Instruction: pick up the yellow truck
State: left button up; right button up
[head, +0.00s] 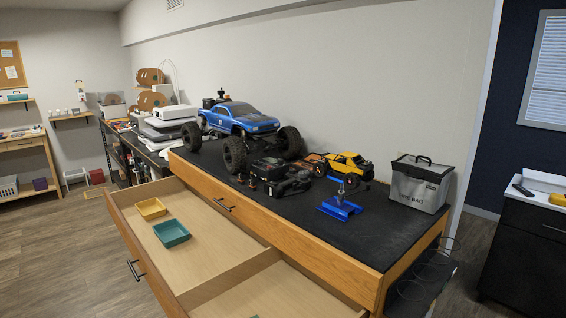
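The yellow truck (347,165) is a small crawler with dark wheels. It stands on the black top of the wooden workbench (330,236), toward the back near the wall. It sits between the big blue truck and the grey bag, behind the blue stand. Its left end is partly hidden behind dark parts in front. Neither of my grippers shows in the head view.
A blue monster truck (240,118), a black chassis (283,177), a blue stand (341,205) and a grey bag (420,184) crowd the bench.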

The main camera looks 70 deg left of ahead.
aim_at(342, 166)
jog(key=i+u, duration=0.15)
jog(key=u, duration=0.3)
jog(key=i+u, duration=0.2)
jog(key=u, duration=0.3)
jog(key=i+l+u, duration=0.1)
jog(key=u, duration=0.35)
jog(key=i+l+u, duration=0.15)
jog(key=u, duration=0.3)
